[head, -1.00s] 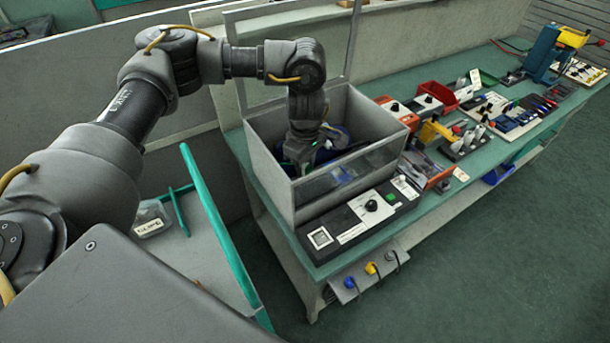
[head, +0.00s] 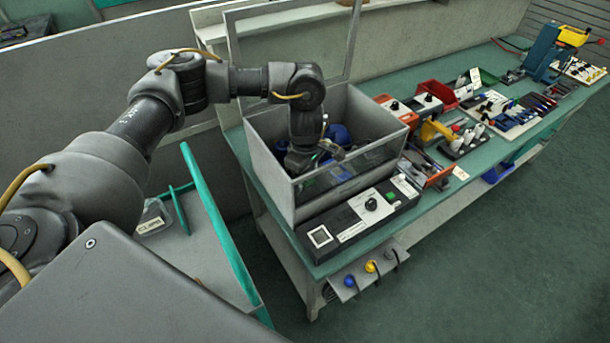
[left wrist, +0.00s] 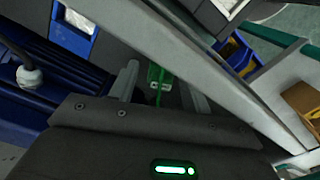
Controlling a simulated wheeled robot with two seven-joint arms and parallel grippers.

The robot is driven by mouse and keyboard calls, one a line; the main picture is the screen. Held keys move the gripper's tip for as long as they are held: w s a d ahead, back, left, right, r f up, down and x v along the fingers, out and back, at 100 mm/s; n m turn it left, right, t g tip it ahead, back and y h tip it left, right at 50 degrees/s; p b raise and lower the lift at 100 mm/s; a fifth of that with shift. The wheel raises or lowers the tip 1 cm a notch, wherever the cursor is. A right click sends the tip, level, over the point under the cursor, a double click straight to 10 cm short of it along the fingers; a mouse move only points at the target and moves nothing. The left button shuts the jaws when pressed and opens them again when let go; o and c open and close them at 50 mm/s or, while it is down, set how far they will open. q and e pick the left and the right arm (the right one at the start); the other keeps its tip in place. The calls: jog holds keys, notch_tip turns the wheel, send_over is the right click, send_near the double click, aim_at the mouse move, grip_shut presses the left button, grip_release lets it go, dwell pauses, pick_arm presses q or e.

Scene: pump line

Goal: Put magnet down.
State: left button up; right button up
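My left gripper (head: 303,164) is down inside the grey open-topped box (head: 270,175), partly hidden by the front wall. In the left wrist view its two pale fingers (left wrist: 160,88) stand apart. A small green block (left wrist: 159,76) shows between them, with dark gaps on both sides; I cannot tell whether it is the magnet or how far below the fingers it lies. No other thing I can name as the magnet shows. A blue part (head: 338,136) lies in the box behind the gripper. My right gripper is not in view.
The box has a raised frame (head: 347,40) behind it and a control panel (head: 365,210) in front. Red bins (head: 436,94) and several tools crowd the green bench to the right. A teal-edged tray (head: 215,220) with a labelled container (head: 153,217) stands at left.

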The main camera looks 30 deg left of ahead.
pick_arm(q)
jog(key=shift+r, duration=0.1)
jog(key=shift+r, duration=0.45)
notch_tip(320, 180, up, 11)
jog(key=b, duration=0.1)
jog(key=shift+r+b, duration=0.2)
jog(key=shift+b, duration=0.15)
